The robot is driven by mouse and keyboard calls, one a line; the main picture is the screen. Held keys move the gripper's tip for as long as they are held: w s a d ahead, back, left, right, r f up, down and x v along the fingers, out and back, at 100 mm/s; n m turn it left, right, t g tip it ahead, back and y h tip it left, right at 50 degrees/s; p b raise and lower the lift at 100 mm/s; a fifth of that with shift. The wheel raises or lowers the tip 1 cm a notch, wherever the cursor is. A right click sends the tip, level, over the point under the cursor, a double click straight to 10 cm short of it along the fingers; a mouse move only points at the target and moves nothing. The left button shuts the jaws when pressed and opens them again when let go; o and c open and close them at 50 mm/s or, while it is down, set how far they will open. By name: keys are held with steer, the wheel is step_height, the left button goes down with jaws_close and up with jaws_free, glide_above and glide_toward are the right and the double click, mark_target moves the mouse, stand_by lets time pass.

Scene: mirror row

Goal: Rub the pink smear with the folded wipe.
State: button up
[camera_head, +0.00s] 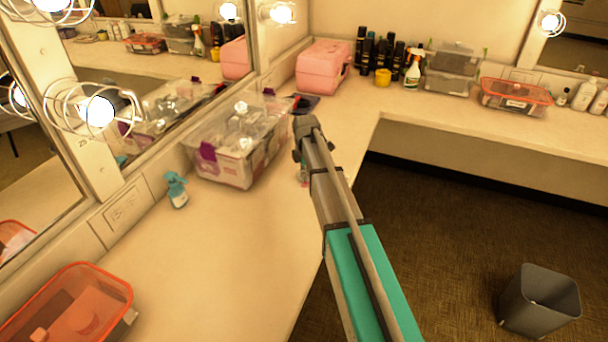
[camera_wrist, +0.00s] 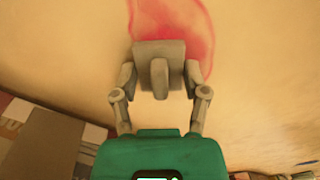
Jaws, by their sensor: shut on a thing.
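My gripper (camera_wrist: 160,76) is in the wrist view, its two fingers closed on the sides of a grey block-like piece, which I take to be the folded wipe (camera_wrist: 143,52). A pink smear (camera_wrist: 180,20) lies on the pale beige surface just beyond the wipe. The wipe overlaps the smear's near part in the picture; I cannot tell whether it touches the surface. In the head view my arm hides the smear, the wipe and most of my gripper.
A clear tub with purple latches (camera_head: 223,168) stands left of my arm. A small teal bottle (camera_head: 177,190) stands near the mirror. A red-lidded container (camera_head: 70,305) sits at front left, a pink case (camera_head: 323,68) at the back. The front counter (camera_head: 215,275) is clear.

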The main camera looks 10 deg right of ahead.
steer(key=shift+d, duration=0.15)
steer(key=shift+s+d, duration=0.45)
steer(key=shift+d, duration=0.25)
steer(key=shift+s+d, duration=0.4)
steer(key=shift+d, duration=0.3)
steer(key=shift+s+d, duration=0.5)
steer(key=shift+d, duration=0.2)
steer(key=shift+s+d, duration=0.5)
steer(key=shift+d, duration=0.2)
steer(key=shift+w+d, duration=0.1)
steer(key=shift+w+d, duration=0.4)
steer(key=shift+w, duration=0.25)
steer(key=shift+a, duration=0.15)
steer(key=shift+w+a, duration=0.45)
steer(key=shift+a, duration=0.25)
steer(key=shift+w+a, duration=0.45)
steer(key=shift+a, duration=0.2)
